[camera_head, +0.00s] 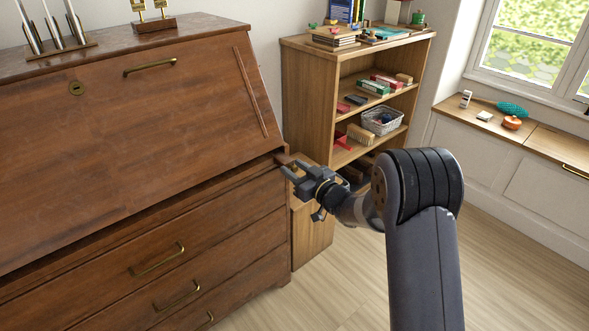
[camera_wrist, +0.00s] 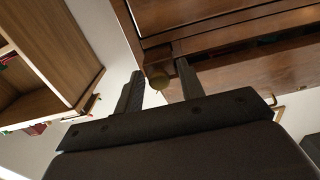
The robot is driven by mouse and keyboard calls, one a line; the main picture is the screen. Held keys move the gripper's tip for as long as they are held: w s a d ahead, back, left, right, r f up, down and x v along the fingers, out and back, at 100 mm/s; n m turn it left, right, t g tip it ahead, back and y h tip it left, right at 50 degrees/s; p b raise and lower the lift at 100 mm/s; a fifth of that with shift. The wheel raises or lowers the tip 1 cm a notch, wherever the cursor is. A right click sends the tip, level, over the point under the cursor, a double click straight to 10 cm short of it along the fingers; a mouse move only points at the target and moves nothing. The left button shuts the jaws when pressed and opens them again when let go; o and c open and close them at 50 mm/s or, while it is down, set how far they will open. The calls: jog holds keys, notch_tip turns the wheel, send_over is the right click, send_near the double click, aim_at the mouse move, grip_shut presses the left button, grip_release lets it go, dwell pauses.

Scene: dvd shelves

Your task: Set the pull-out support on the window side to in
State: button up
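The brown slant-front desk (camera_head: 150,110) fills the left of the head view, with its sloping lid shut. The window-side support (camera_head: 291,158) is at the desk's right front corner, just below the lid. My gripper partly covers it, so I cannot tell how far it stands out. A gap shows on both sides of the knob in the wrist view (camera_wrist: 159,72).
A wooden shelf unit (camera_head: 309,85) with boxes and a basket (camera_head: 381,120) stands close behind my gripper. Desk drawers with brass handles (camera_head: 158,260) lie below. A low window bench (camera_head: 540,137) is at the right. The floor (camera_head: 350,285) between is clear.

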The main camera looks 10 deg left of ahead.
jog(key=p+v, duration=0.1)
jog(key=v, duration=0.9)
jog(key=shift+s, duration=0.2)
jog(key=shift+o, duration=0.2)
jog(key=shift+d, duration=0.15)
